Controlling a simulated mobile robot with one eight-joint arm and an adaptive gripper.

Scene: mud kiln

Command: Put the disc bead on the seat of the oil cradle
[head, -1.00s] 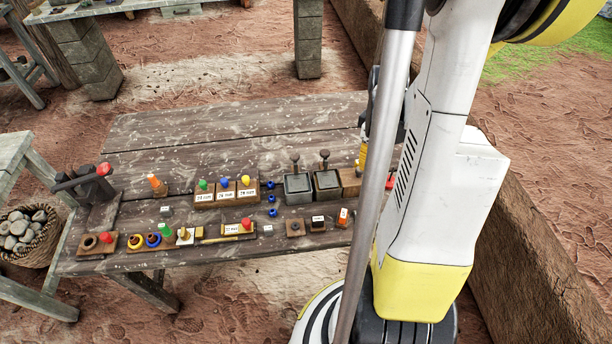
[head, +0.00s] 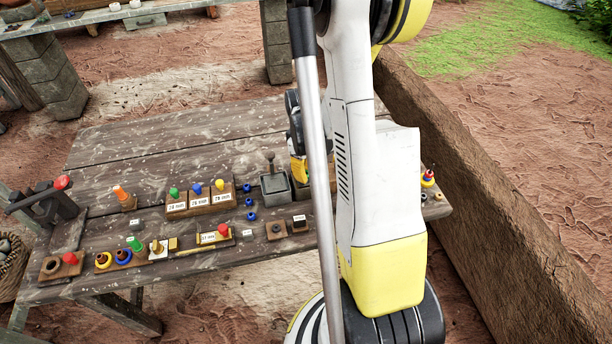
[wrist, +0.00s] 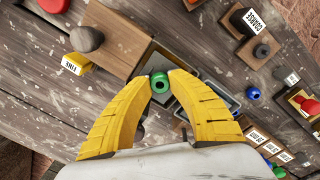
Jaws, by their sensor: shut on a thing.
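My gripper (wrist: 159,85) has its yellow fingertips shut on a small round green bead (wrist: 159,82) with a dark hole, which I take for the disc bead. In the head view my gripper (head: 299,168) is partly hidden behind my arm, just right of a grey box with a dark knob (head: 275,186). I cannot tell which piece is the oil cradle.
A yellow tag reading FINE (wrist: 76,63) and a COARSE label (wrist: 253,21) show in the wrist view. Labelled blocks with coloured knobs (head: 201,200) stand left of my gripper, with small blue beads (head: 250,202) between. The table's back planks (head: 180,140) are clear.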

